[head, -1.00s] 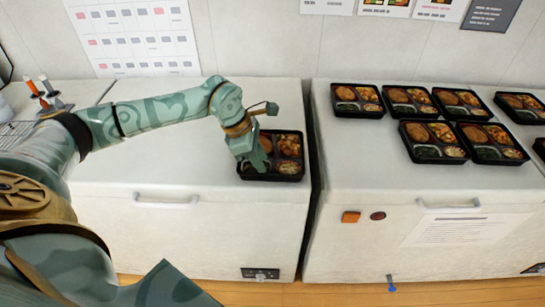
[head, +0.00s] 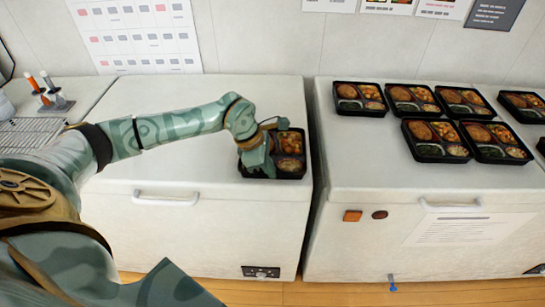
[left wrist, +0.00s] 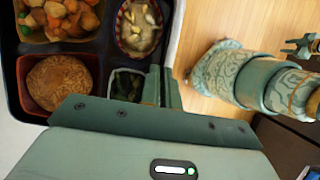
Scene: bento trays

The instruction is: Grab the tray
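The black bento tray (head: 288,177) lies on the left white freezer lid, near its front right corner. My left gripper (head: 262,170) is at the tray's front left part and hides some of it. In the left wrist view, the tray (left wrist: 88,45) shows stew, a brown patty, greens and a pale side dish. The fingers of my left gripper (left wrist: 163,88) are close together on either side of the tray's edge, by the greens, and look shut on it.
Several similar bento trays (head: 432,152) lie on the right freezer lid (head: 355,190), past a narrow gap. A rack (head: 30,135) and a marker stand (head: 58,103) are at the far left. The left freezer lid (head: 190,90) has free room behind my arm.

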